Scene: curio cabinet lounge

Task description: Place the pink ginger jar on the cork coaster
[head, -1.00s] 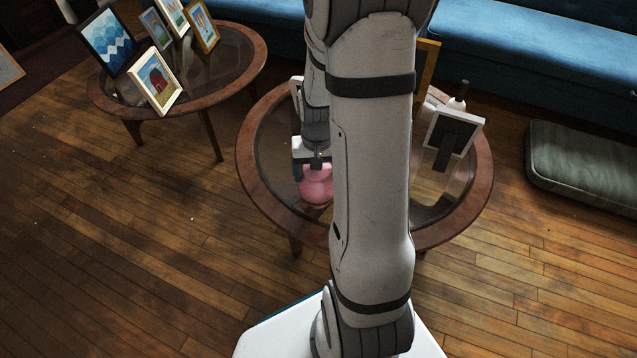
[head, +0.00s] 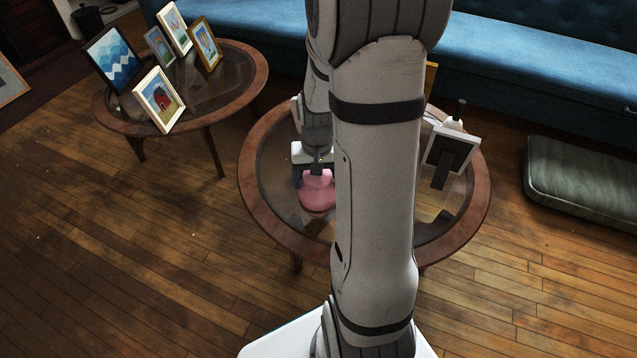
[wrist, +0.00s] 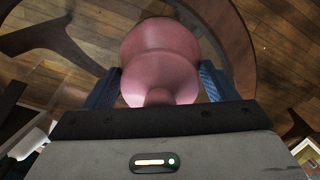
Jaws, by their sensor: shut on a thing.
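The pink ginger jar (head: 317,196) is at the left part of the round glass-topped table in the head view, partly behind my arm. In the wrist view the pink jar (wrist: 160,55) fills the upper middle, between two blue finger pads. My gripper (head: 313,172) is shut on the jar near its top; it also shows in the wrist view (wrist: 160,90). I cannot tell whether the jar touches the glass. I cannot make out the cork coaster in either view.
The round table (head: 252,190) has a wooden rim. A photo frame (head: 452,150) stands at its right, with a white object behind it. A second glass table (head: 255,85) holds several picture frames. A blue sofa (head: 540,60) and a green cushion (head: 580,175) lie beyond.

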